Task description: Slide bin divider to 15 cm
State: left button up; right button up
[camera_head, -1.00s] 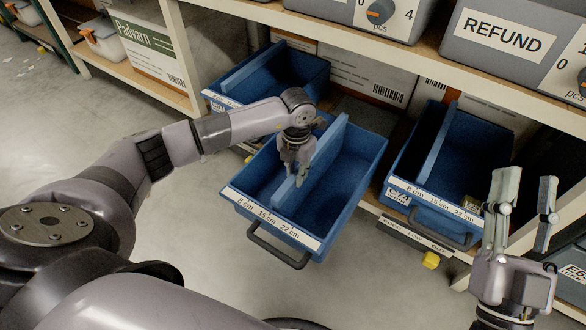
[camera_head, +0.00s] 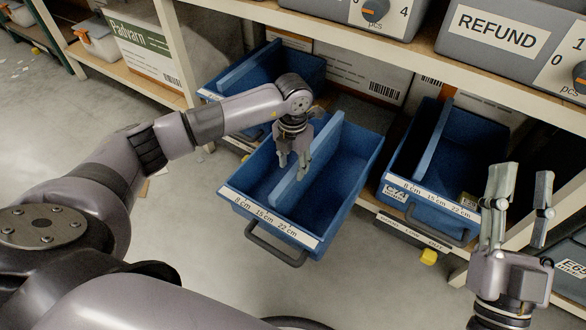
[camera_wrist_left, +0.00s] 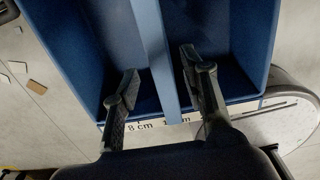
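The blue bin (camera_head: 350,185) is pulled out from the rack. Its label strip (camera_head: 268,217) reads 8 cm, 15 cm and 22 cm. The blue divider (camera_head: 322,150) stands upright in it, running front to back; its front end is close to the 15 cm mark. My left gripper (camera_head: 292,168) is over the bin, fingers pointing down and open. In the left wrist view the divider (camera_wrist_left: 153,50) passes between the spread fingers (camera_wrist_left: 158,63), with a visible gap on the left; contact on the right is unclear. My right gripper (camera_head: 520,170) is open and empty at the right.
Other blue bins with dividers stand on the shelf at left (camera_head: 301,69) and right (camera_head: 473,160). Grey bins, one marked REFUND (camera_head: 497,29), sit on the shelf above. A handle (camera_head: 275,250) projects from the bin's front. Open floor lies in front.

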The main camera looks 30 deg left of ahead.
pick_arm(q)
notch_tip(320, 180, up, 9)
dwell(0.3)
jog(key=shift+d, duration=0.1)
